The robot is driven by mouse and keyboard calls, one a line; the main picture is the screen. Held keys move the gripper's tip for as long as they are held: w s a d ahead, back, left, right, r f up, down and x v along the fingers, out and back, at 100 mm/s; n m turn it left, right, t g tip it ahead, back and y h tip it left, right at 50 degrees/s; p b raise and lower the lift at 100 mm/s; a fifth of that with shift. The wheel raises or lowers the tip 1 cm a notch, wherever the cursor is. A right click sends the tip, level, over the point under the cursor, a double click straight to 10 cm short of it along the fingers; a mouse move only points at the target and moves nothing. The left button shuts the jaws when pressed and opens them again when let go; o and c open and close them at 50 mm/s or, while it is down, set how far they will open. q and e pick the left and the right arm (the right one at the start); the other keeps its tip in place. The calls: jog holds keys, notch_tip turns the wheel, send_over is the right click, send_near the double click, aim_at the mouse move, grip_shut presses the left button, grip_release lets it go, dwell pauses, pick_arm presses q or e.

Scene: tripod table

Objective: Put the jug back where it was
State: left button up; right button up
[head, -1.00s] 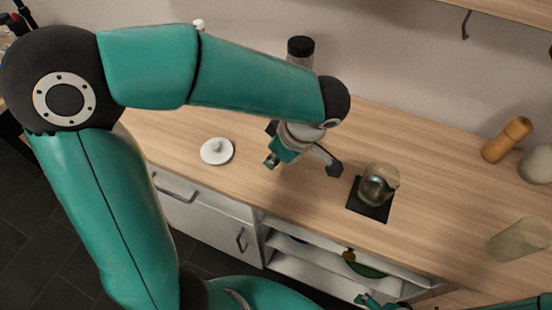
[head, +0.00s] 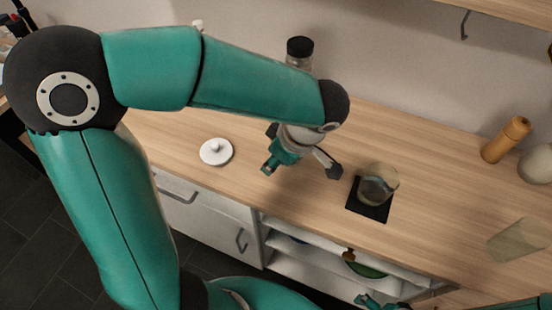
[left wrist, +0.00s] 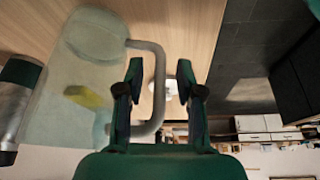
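A translucent jug (left wrist: 75,95) with a grey handle (left wrist: 158,85) fills the left of the left wrist view. The picture is upside down, and the jug's base appears to rest on the wooden counter. My left gripper (head: 302,170) has its fingers spread low over the counter. In the left wrist view, the handle passes between the two fingers (left wrist: 158,78), with gaps showing beside it. My own arm seems to hide the jug in the head view. Only a teal tip, apparently of my right gripper (head: 368,301), shows at the bottom edge; its opening cannot be told.
A white knobbed lid (head: 216,151) lies left of the gripper. A glass vessel (head: 379,182) stands on a black mat (head: 371,211) to the right. A black-capped container (head: 300,47) is near the wall. A clear vessel (head: 518,240) and wooden mill (head: 506,140) stand at right.

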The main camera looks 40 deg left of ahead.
pick_arm(q)
jog(key=v, duration=1.1)
jog(key=shift+d+r+p, duration=0.2)
jog(key=shift+r+p, duration=0.05)
jog(key=shift+p, duration=0.05)
